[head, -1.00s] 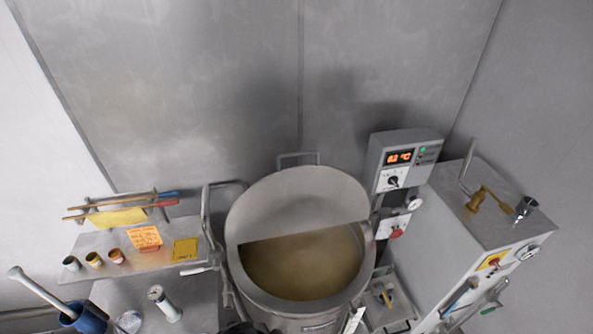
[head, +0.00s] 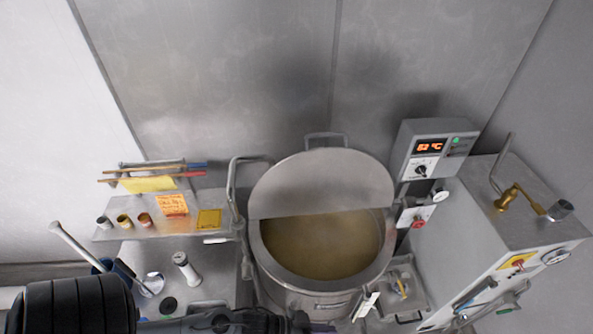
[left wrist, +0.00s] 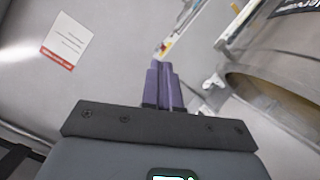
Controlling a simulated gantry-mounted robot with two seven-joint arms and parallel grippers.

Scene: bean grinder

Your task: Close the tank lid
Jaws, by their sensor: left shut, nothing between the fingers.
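The steel tank (head: 303,293) stands at the lower middle of the head view. A half-round steel lid section (head: 320,183) lies over its back part. The front part is open and shows a yellowish-brown content (head: 322,245). In the left wrist view the tank rim (left wrist: 275,86) shows at the right. My left arm comes in low at the left of the head view, with its end in front of the tank at the bottom edge. In the left wrist view my left gripper (left wrist: 160,66) is shut and empty, to the left of the tank. My right gripper is in neither view.
A shelf (head: 160,228) with small cups and yellow cards is left of the tank. A bent pipe handle (head: 233,190) rises beside the tank. A control box (head: 432,147) with a red display and a cabinet (head: 520,225) stand to the right.

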